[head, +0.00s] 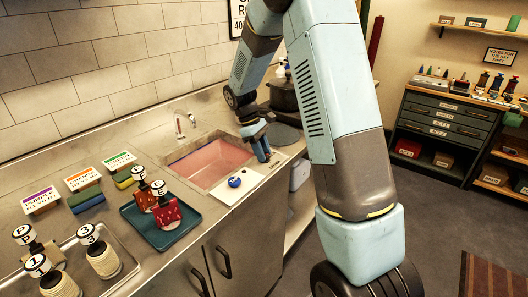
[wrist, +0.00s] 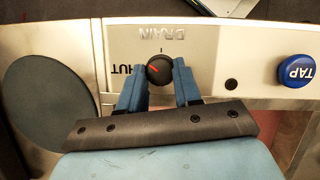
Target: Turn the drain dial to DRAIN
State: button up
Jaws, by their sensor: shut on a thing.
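The drain dial (wrist: 160,74) is a round black knob with a red pointer line, on a pale panel in the wrist view. The line points left and slightly up, toward the SHUT label (wrist: 124,70), which is partly covered by a finger. The DRAIN label (wrist: 161,33) is printed above the dial in that view. My gripper (wrist: 158,67) has one blue finger on each side of the dial and is shut on it. In the head view my gripper (head: 264,156) is low at the sink's right edge and hides the dial.
A blue TAP button (wrist: 296,71) sits on the same panel, also in the head view (head: 234,182). The sink (head: 197,165) holds pinkish liquid. A teal tray (head: 150,235) with red stamp-like items stands left. A grey disc (wrist: 49,103) lies beside the panel.

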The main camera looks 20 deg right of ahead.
jog(key=m, duration=0.2)
jog(key=m+y, duration=0.1)
jog(key=m, duration=0.1)
jog(key=m+g+y, duration=0.1)
jog(key=shift+w+d+r+m, duration=0.1)
jog(key=shift+w+d+m, duration=0.2)
jog(key=shift+m, duration=0.1)
jog(key=m+y, duration=0.1)
jog(key=m, duration=0.4)
jog(key=shift+d+y, duration=0.1)
jog(key=shift+y, duration=0.3)
jog(key=shift+s, duration=0.1)
jog(key=o, duration=1)
jog(key=shift+o, duration=0.2)
jog(key=v, duration=1.3)
jog(key=shift+w+d, duration=0.2)
jog(key=shift+w, duration=0.1)
